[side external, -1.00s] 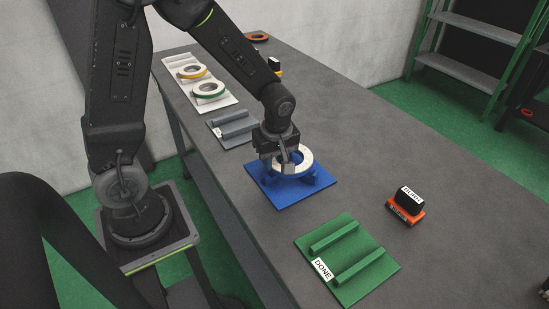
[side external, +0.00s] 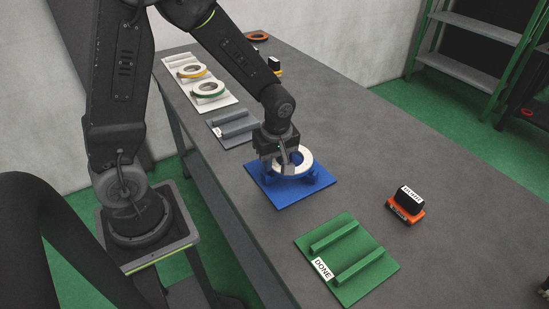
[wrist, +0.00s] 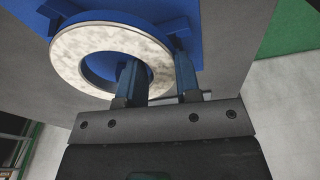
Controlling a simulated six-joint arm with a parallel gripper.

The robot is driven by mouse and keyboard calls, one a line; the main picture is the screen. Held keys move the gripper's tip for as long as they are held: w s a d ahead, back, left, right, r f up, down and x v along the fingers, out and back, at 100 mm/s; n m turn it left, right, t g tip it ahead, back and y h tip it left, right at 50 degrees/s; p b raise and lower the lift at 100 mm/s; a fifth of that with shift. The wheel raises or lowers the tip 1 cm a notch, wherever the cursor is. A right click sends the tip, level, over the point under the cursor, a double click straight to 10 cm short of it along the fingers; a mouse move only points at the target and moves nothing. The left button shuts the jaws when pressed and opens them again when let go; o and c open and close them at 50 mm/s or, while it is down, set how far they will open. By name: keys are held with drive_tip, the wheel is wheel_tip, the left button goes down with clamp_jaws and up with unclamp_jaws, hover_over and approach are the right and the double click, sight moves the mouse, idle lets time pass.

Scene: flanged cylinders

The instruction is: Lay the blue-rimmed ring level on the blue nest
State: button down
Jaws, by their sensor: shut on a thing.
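The ring (side external: 306,163) has a pale speckled top face and lies over the blue nest (side external: 284,201), looking about level. In the wrist view the ring (wrist: 69,61) shows its open centre, with the nest (wrist: 178,40) behind it. The ring's rim colour is hard to separate from the blue nest. My gripper (side external: 291,161) is shut on the ring's near side, one finger inside the hole and one outside; the wrist view shows both fingers of my gripper (wrist: 158,66). I cannot tell whether the ring touches the nest's supports all round.
A green DONE tray (side external: 347,258) with two bars lies in front. A black block on an orange base (side external: 407,205) stands to its right. A grey cradle (side external: 232,128) and a white rack (side external: 215,104) with yellow- and green-rimmed rings lie behind. The table's right side is mostly clear.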

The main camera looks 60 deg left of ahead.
drive_tip(key=shift+w+f, duration=0.1)
drive_tip(key=shift+f, duration=0.15)
drive_tip(key=c, duration=0.7)
unclamp_jaws()
drive_tip(key=shift+c, duration=0.2)
drive_tip(key=shift+f, duration=0.1)
drive_tip(key=shift+d+r, duration=0.25)
drive_tip(key=shift+r, duration=1.5)
drive_tip(key=shift+d+r, duration=0.2)
drive_tip(key=shift+r, duration=1.6)
